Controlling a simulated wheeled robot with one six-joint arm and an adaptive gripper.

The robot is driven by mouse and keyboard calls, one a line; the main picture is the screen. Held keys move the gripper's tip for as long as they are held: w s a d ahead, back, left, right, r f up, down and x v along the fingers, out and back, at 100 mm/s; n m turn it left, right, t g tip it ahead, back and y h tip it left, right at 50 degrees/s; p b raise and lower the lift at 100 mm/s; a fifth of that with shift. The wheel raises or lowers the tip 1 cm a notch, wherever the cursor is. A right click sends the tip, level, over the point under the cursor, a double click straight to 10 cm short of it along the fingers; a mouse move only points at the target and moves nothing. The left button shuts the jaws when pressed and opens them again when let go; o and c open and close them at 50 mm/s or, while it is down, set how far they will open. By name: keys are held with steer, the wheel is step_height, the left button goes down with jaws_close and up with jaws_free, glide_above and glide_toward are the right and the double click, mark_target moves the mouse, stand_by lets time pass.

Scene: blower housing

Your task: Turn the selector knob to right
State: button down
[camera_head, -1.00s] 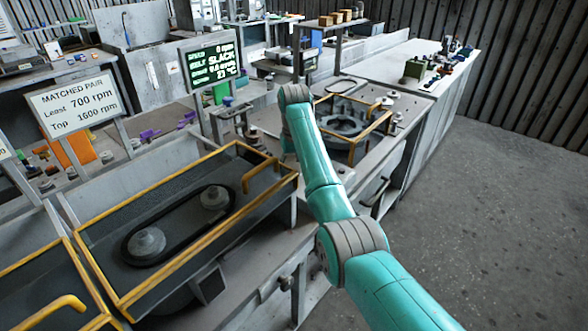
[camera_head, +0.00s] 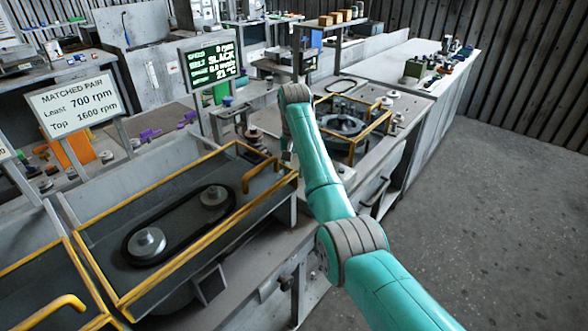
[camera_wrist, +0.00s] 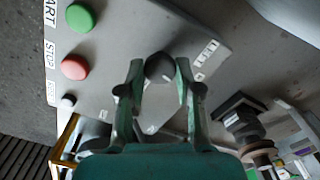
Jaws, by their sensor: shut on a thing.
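The selector knob (camera_wrist: 158,67) is a round dark knob on a grey control panel (camera_wrist: 110,35) in the wrist view. My gripper (camera_wrist: 160,71) has one finger on each side of the knob and is shut on it. In the head view my arm comes down to the bench and hides the knob; my gripper is mostly hidden there too.
A status display (camera_head: 211,72) reads SLACK. A yellow-edged guard (camera_head: 250,175) surrounds a belt on two pulleys, left of my arm.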

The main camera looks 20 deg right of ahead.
stand_by(0.3)
steer(key=c, duration=0.8)
jaws_free()
